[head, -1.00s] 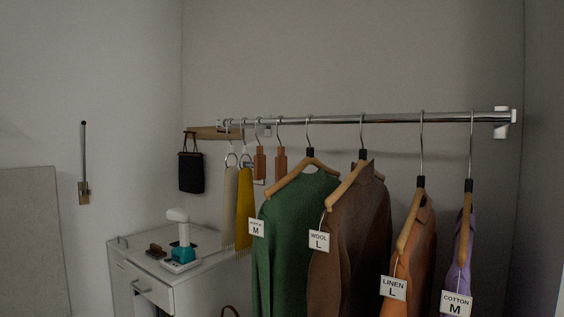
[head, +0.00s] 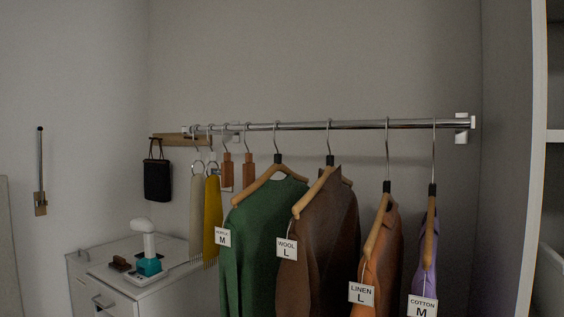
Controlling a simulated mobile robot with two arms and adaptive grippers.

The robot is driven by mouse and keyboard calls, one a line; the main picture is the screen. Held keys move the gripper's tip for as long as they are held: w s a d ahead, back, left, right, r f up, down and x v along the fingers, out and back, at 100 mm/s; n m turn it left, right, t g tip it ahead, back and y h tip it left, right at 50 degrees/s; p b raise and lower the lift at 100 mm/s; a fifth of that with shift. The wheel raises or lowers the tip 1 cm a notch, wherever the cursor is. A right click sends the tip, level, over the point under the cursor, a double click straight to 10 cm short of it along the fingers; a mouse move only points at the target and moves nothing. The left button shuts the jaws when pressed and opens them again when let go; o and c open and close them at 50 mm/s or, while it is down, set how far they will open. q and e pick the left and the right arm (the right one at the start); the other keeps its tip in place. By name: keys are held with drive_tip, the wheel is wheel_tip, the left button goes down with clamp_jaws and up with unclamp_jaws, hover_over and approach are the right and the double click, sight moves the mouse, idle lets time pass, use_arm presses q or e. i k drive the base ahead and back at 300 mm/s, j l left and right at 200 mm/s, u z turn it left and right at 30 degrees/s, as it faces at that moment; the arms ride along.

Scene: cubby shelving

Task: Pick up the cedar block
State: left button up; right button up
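Two small reddish-brown wooden blocks hang from hooks on the rail, left of the green garment. They look like cedar blocks: a left block (head: 227,171) and a right block (head: 249,172). A pale flat piece shows partly behind the left block. The frames do not tell which block is the one named. Neither of my grippers is in view.
A chrome rail (head: 360,125) carries green (head: 262,240), brown (head: 325,235), orange (head: 385,245) and purple garments. Yellow (head: 212,215) and beige scarves and a black bag (head: 158,180) hang left. A white cabinet (head: 140,300) holds a white-and-teal device (head: 149,262). Shelving (head: 538,170) stands right.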

sight(249, 168)
drive_tip(key=i+j+z, duration=0.2)
drive_tip(key=j, duration=0.15)
drive_tip(key=i+j+z, duration=0.2)
drive_tip(key=j, duration=0.15)
drive_tip(key=j+z, duration=0.2)
drive_tip(key=j, duration=0.15)
drive_tip(key=j+z, duration=0.2)
drive_tip(key=j, duration=0.2)
drive_tip(key=i, duration=0.05)
